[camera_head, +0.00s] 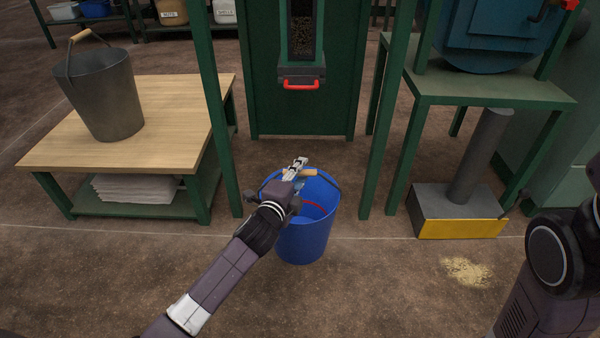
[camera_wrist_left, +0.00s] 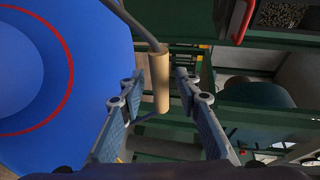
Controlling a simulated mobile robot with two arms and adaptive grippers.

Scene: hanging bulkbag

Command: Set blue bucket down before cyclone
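The blue bucket (camera_head: 305,240) is upright in front of the green cabinet, between two green posts. Whether its base touches the floor is hard to tell. Its wire handle is raised, with a wooden grip (camera_wrist_left: 160,80). My left gripper (camera_head: 296,168) is over the bucket's rim at the handle. In the left wrist view its two fingers (camera_wrist_left: 164,85) stand either side of the wooden grip, with a gap visible on the right. I cannot tell which machine part is the cyclone; a green cabinet (camera_head: 345,105) has a red-handled outlet (camera_head: 301,78). My right gripper is out of view.
A wooden-topped table (camera_head: 185,120) with a grey metal bucket (camera_head: 103,95) stands left. At right are a green stand (camera_head: 490,88) with a teal drum (camera_head: 495,40), and a grey-yellow box (camera_head: 458,225). Spilled grain (camera_head: 466,270) lies nearby. Floor in front is mostly clear.

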